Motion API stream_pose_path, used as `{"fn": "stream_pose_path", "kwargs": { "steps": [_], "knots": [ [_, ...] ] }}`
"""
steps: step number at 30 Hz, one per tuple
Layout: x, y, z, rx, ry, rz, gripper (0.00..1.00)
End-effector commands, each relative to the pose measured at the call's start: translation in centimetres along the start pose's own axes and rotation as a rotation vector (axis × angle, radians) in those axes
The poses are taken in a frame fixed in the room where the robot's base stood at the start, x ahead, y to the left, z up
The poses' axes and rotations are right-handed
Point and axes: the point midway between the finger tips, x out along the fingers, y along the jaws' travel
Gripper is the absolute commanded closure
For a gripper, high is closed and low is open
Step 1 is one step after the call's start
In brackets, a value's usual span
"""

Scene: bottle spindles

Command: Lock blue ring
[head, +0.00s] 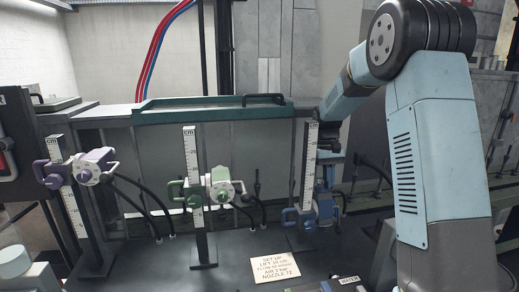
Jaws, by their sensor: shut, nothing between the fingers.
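The blue spindle unit (322,208) is mounted low on the right-hand upright scale (309,165), with a blue handle at its left. A separate blue ring cannot be made out at this size. My gripper (327,157) is dark and small in the head view, at the end of my light-blue arm. It points down just above the blue unit, beside the scale. It is shut with nothing in it. Whether its fingertips touch the blue unit cannot be told.
A green unit (215,187) and a purple unit (90,170) sit on their own scales to the left, with black hoses. A note card (275,268) lies on the dark bench in front. A teal tray (210,110) is behind.

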Motion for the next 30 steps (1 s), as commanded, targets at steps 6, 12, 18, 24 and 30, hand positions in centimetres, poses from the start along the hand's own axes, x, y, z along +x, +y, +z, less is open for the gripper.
{"fn": "stream_pose_path", "kwargs": {
  "steps": [6,12,18,24,30],
  "knots": [
    [0.79,0.02,-0.01,0.0,0.0,0.0,1.0],
    [0.83,0.04,-0.01,0.0,0.0,0.0,1.0],
    [0.81,0.04,-0.02,0.001,0.0,0.0,1.0],
    [0.81,0.01,-0.17,0.001,0.0,0.0,1.0],
    [0.81,-0.07,-0.38,0.0,0.0,0.0,1.0]
  ]
}}
